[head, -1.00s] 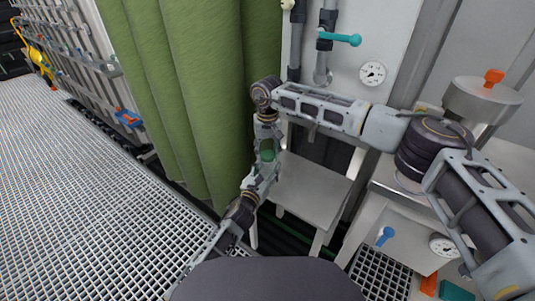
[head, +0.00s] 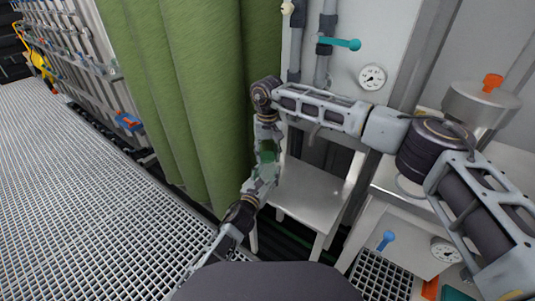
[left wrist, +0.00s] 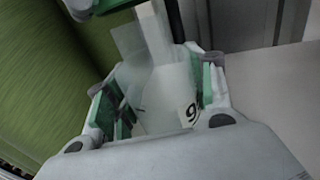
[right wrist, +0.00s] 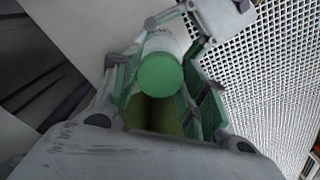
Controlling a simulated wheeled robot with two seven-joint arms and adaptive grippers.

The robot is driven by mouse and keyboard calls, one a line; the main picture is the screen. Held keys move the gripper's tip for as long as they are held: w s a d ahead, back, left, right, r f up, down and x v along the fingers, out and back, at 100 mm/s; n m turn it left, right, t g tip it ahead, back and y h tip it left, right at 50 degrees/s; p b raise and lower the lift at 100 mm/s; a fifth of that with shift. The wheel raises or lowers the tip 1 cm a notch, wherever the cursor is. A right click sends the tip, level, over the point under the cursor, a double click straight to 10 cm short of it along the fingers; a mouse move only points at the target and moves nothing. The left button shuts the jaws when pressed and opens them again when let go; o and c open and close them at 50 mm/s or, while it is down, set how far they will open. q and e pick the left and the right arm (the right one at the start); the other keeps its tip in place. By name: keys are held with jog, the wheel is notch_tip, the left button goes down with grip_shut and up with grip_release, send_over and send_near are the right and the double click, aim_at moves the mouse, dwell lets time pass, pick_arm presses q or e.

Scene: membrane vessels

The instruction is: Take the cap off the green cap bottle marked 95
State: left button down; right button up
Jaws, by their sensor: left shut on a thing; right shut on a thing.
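The green cap (right wrist: 160,75) faces the right wrist camera, on the end of a pale bottle (right wrist: 166,38). My right gripper (head: 267,143) comes down from above and is shut on the cap, with a finger on each side of it. The bottle also shows in the left wrist view (left wrist: 165,95), with a label on which a 9 is readable; the rest of the number is hidden. My left gripper (head: 262,178) is shut on the bottle body from below. The two grippers face each other closely, in line. I cannot tell whether the cap is loose.
A grey stool-like stand (head: 308,192) is just right of the grippers. A green curtain (head: 180,90) hangs close on the left. A bench with a steel vessel (head: 482,104) stands at the right. Grating floor (head: 90,190) is free at left.

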aim_at(268, 155)
jog(key=shift+r, duration=2)
pick_arm(q)
jog(key=shift+c, duration=2.4)
grip_release()
jog(key=shift+s, duration=0.1)
jog(key=v, duration=1.1)
jog(key=shift+s+a, duration=0.2)
jog(key=shift+s, duration=0.15)
